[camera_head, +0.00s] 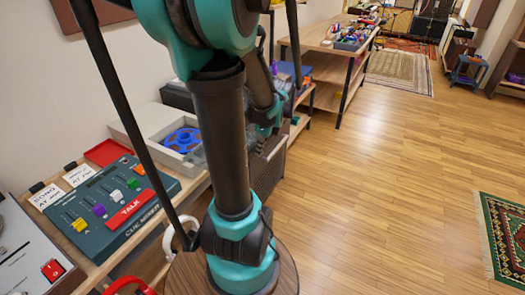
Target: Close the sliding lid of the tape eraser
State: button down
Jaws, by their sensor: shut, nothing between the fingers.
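A pale grey box (147,126) with a blue tape reel (181,139) lying in its open recess sits on the left-hand bench; it looks like the tape eraser. The reel is uncovered from above. I cannot make out the sliding lid with certainty, and my arm hides the box's right end. My arm stands across the middle of the view, and its farther links come down behind the dark upright link, to the right of the box.
A dark cue mixer (110,205) with coloured sliders stands nearer on the bench, with a red tray (108,152) behind it. A silver panel with a red switch (53,269) is at the lower left. The wooden floor (390,190) to the right is clear, apart from rugs.

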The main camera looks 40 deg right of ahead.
jog(key=w+a, duration=0.3)
jog(key=w, duration=0.4)
jog(key=w+a, duration=0.3)
jog(key=w, duration=0.5)
jog(key=w+a, duration=0.3)
jog(key=w, duration=0.4)
jog(key=shift+w+a, duration=0.1)
jog(key=shift+w, duration=0.15)
jog(key=shift+s, duration=0.25)
jog(key=s, duration=0.1)
jog(key=s+d, duration=0.1)
jog(key=s+r, duration=0.1)
jog(key=s, duration=0.1)
jog(key=shift+d, duration=0.4)
jog(key=v, duration=0.9)
